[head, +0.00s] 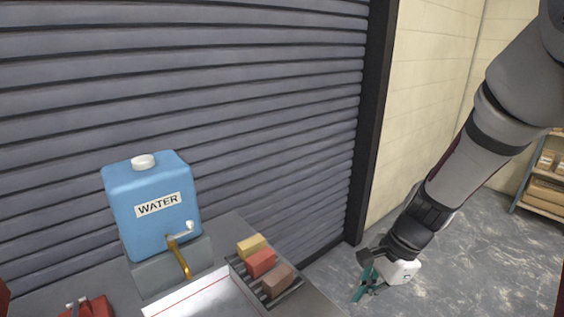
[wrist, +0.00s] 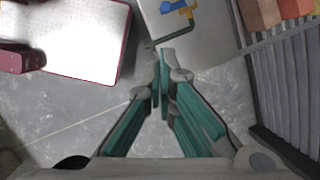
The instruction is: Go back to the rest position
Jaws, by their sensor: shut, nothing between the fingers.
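My gripper (head: 362,290) hangs at the lower right of the head view, over the grey floor to the right of the worktop. Its teal fingers point downward. In the wrist view my gripper (wrist: 164,76) has its fingertips together with nothing between them. No object is held.
A blue WATER tank (head: 150,205) with a brass tap stands on the worktop. Beside it are a white surface (head: 205,300) and a rack with a yellow (head: 252,244), a red (head: 261,263) and a brown brick (head: 278,282). A shutter (head: 200,80) stands behind. Shelving (head: 545,195) is far right.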

